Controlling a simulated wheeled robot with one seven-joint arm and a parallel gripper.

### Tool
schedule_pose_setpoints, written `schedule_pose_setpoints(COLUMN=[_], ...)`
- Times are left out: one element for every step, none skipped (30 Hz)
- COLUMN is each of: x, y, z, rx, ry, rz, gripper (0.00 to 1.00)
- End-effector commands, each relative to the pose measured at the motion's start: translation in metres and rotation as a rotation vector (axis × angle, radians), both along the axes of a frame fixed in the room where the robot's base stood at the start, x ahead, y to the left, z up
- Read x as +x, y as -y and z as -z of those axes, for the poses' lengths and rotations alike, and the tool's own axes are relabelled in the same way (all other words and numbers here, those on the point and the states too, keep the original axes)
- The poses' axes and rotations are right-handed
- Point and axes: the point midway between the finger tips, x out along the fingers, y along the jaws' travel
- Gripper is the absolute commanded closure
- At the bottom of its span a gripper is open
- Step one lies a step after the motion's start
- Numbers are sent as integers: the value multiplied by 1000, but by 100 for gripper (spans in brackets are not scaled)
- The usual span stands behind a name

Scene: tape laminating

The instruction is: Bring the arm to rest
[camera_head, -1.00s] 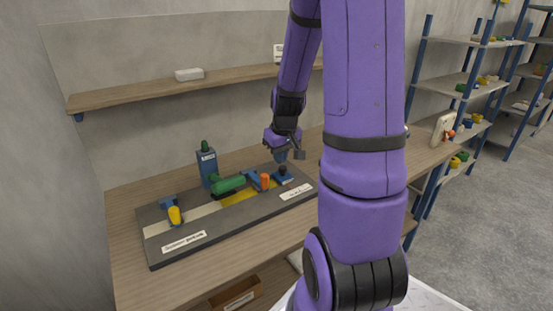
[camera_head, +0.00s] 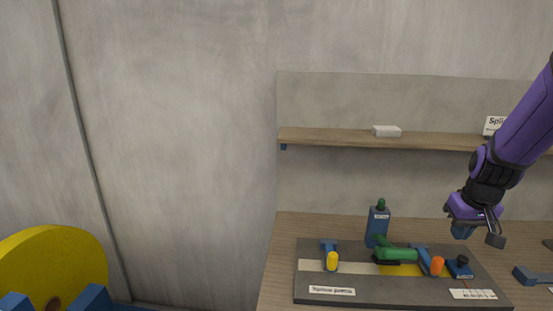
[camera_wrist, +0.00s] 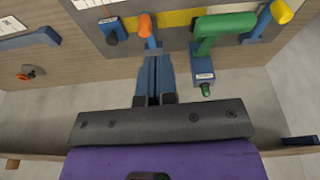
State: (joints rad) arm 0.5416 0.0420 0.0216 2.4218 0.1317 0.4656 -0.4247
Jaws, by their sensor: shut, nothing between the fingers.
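My gripper (camera_head: 478,234) is above the workbench, at the right of the dark splicing board (camera_head: 320,292) in the head view, and holds nothing. In the wrist view its blue fingers (camera_wrist: 153,72) are together. The board carries a yellow-handled clamp (camera_head: 332,261), a green-handled tool (camera_head: 397,254), an orange-handled clamp (camera_head: 437,266) and a small blue block with a black knob (camera_head: 461,266). A pale strip and a yellow strip lie along the board.
A wooden shelf (camera_head: 340,138) with a small white box (camera_head: 386,131) runs along the wall above the bench. A blue tool (camera_head: 532,276) lies on the bench at the right. A large yellow disc (camera_head: 50,268) stands at the lower left. The wall area between is clear.

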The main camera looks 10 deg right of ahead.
Motion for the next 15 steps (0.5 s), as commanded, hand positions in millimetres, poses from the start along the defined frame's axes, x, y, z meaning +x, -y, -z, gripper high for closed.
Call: schedule_pose_setpoints(x=[-1,-2,-4,-6,-9,-12,-15,-18,-23,-28,-32,-38,-43,-48,-55], y=[-15,-23,-34,-41,-49,-59,-66,-74,-83,-90,-97,-106,-113,-119,-127], z=[-17,-25,-36,-43,-50,-60,-67,-74,-83,-89,-95,-103,-109,-115,-122], rx=[-9,-12,-13,-16,-16,-20,-21,-23,-24,-25,-25,-26,-28,-29,-29], ry=[19,27,36,43,49,60,66,75,84,92,99,110,117,126,135], rz=[-22,-28,-38,-46,-53,-64,-71,-78,-88,-94,-101,-110,-117,-124,-133], gripper=[100,100,100,100,100,100,100,100,100,100,100,100,100,100,100])
